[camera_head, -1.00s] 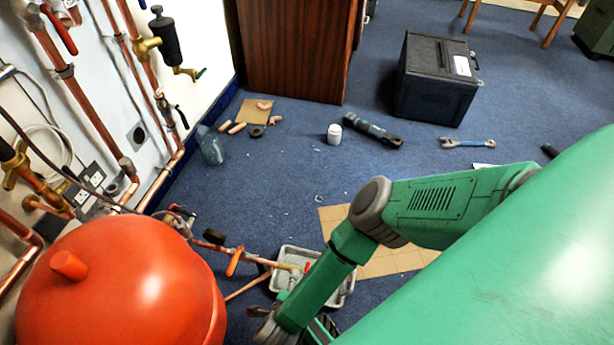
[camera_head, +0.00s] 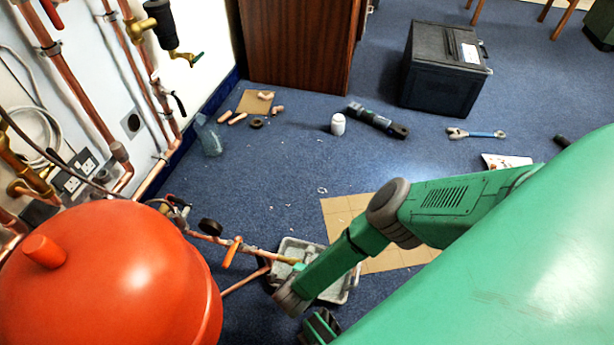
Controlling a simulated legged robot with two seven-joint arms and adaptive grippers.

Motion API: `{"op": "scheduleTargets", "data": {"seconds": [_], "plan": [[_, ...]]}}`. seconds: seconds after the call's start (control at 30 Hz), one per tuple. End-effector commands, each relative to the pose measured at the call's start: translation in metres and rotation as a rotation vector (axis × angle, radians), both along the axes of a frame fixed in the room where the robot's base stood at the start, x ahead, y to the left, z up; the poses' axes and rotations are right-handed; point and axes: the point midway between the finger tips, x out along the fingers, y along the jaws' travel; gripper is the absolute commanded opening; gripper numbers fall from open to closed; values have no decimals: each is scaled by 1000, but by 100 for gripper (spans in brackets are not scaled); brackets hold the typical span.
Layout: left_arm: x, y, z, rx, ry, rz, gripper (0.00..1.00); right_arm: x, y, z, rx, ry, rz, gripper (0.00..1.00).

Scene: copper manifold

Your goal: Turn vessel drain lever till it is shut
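The red vessel (camera_head: 130,275) fills the lower left. Beside it a copper pipe runs low to the right and carries an orange lever (camera_head: 232,252), which looks like the drain lever. The lever points down and slightly left, across the pipe's line. The pipe's right end lies over a grey tray (camera_head: 352,288). My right arm comes in from the right, and its dark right gripper (camera_head: 318,326) is low in the picture, right of and below the lever, apart from it. Its fingers are mostly hidden, so its opening is unclear. My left gripper is out of view.
Copper pipes with valves line the wall at left. A black round part (camera_head: 210,227) sits close to the orange lever. On the blue floor are a cardboard sheet (camera_head: 340,212), a white jar (camera_head: 338,124), a wrench (camera_head: 476,133) and a black case (camera_head: 440,75).

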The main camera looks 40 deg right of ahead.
Motion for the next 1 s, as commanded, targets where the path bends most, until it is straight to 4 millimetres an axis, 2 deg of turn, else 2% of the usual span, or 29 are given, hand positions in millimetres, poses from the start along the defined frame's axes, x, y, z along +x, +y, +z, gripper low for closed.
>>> {"op": "scheduleTargets", "data": {"seconds": [0.27,0.3,0.37,0.4,0.43,0.77,1.0], "plan": [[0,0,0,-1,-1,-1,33,1,1,1,-7,0,1,81],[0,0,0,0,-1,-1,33,1,1,1,-8,0,1,74],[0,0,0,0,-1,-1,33,1,1,1,-8,0,1,53],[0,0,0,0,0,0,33,1,1,1,-8,0,1,39],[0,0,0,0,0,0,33,1,1,1,-7,0,2,30],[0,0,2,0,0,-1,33,1,1,1,18,15,3,31],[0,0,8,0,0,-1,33,2,-1,2,103,89,0,31]]}}
